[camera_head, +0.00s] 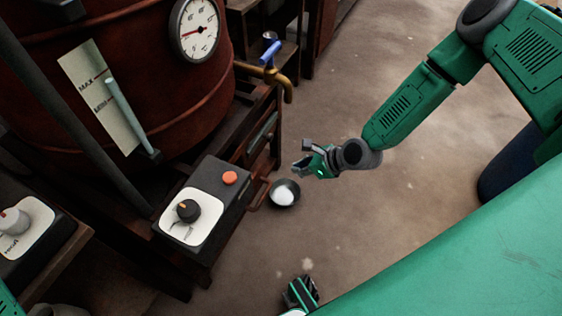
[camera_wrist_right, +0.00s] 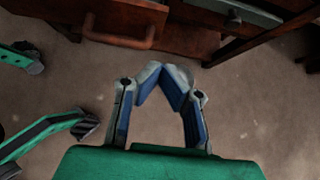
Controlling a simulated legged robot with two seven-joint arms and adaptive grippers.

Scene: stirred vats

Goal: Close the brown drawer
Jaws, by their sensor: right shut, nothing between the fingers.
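The brown drawer (camera_wrist_right: 190,42) shows at the top of the right wrist view, with a reddish-brown bar handle (camera_wrist_right: 118,38) on its front. In the head view the handle (camera_head: 258,198) is beside the control box, low on the wooden stand; the drawer is mostly hidden there. I cannot tell how far it stands out. My right gripper (camera_head: 303,168) is right of the stand, apart from the handle. In the right wrist view the gripper (camera_wrist_right: 165,70) has its fingertips together, with nothing between them, just below the drawer front. My left gripper is not in view.
A red vat (camera_head: 140,50) with a gauge (camera_head: 197,28) stands on the stand. A brass tap (camera_head: 272,72) juts out to the right. A control box (camera_head: 204,208) has a knob and orange button. A dark dish (camera_head: 284,192) holds something white.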

